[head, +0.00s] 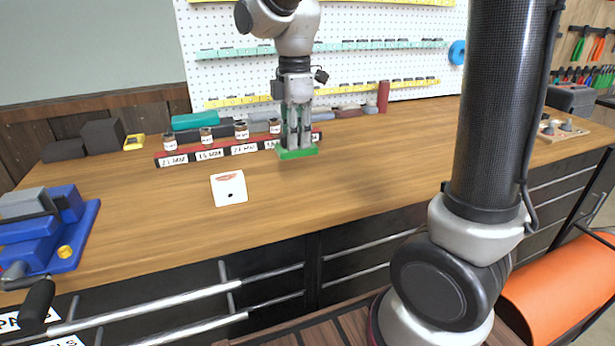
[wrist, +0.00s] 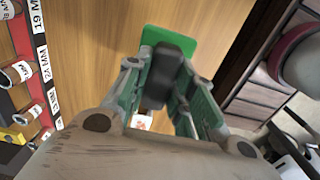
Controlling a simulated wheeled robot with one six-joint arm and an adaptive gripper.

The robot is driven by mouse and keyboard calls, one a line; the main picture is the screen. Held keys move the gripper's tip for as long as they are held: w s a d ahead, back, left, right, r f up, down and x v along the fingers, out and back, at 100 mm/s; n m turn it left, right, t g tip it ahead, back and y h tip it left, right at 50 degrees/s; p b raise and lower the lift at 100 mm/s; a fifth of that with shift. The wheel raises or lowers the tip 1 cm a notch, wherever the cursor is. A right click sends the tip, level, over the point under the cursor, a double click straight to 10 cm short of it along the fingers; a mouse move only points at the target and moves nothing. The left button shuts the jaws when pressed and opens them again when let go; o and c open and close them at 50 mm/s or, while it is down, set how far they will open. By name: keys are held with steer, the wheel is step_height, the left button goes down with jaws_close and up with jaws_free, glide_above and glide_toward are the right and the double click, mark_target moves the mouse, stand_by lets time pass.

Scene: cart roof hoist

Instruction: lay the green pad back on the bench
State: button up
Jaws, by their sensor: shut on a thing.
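The green pad (head: 297,154) is at the lower end of my gripper (head: 297,138), over the middle of the wooden bench (head: 350,165). My gripper points down and is shut on the pad. In the wrist view the flat green pad (wrist: 168,32) lies beyond the fingers, and a dark block-like grip (wrist: 172,62) stands between the fingertips. The pad looks roughly level and at or very near the bench top; I cannot tell whether it touches.
A red labelled rack (head: 225,150) with several small jars stands just left of the pad. A white card (head: 229,188) lies front left. A blue vise (head: 50,230) is at the far left. A pegboard (head: 370,60) rises behind. The bench right of the pad is clear.

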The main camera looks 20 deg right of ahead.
step_height(320, 180, down, 9)
steer(key=shift+a+r, duration=0.1)
steer(key=shift+r, duration=0.1)
steer(key=shift+f, duration=0.1)
steer(key=o, duration=1)
step_height(320, 180, up, 12)
steer(key=shift+r, duration=0.15)
steer(key=s+d+m+t, duration=0.4)
steer(key=s+d+m, duration=1.1)
steer(key=s+m, duration=0.3)
steer(key=shift+s, duration=0.55)
steer(key=shift+r, duration=0.1)
